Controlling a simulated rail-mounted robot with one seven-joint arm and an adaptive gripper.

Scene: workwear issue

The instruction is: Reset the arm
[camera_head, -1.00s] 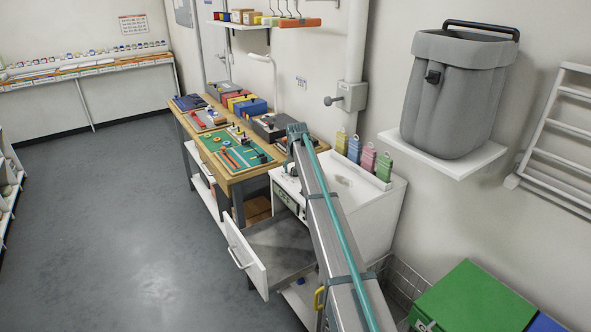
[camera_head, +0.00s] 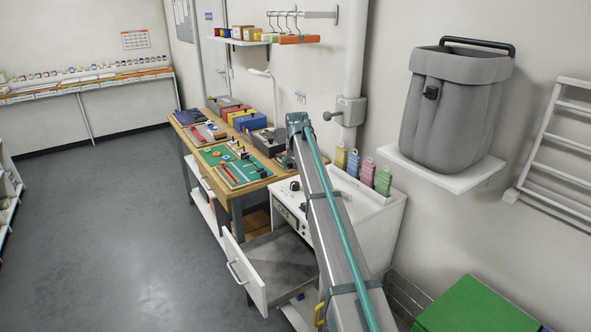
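My arm (camera_head: 340,240) is a long grey link with a teal tube along it. It rises from the bottom of the head view to a teal joint (camera_head: 298,122) in front of the workbench and white cabinet. A short dark teal part shows just below that joint. My gripper cannot be made out; the arm's far end is hidden behind the link or too small to tell. No held object is visible.
A wooden workbench (camera_head: 222,196) carries trays, boxes and tools. The white cabinet (camera_head: 375,225) stands beside it, near an open drawer (camera_head: 245,268). A grey bin (camera_head: 450,115) sits on a wall shelf. A green box (camera_head: 475,308) is lower right. Floor at left is clear.

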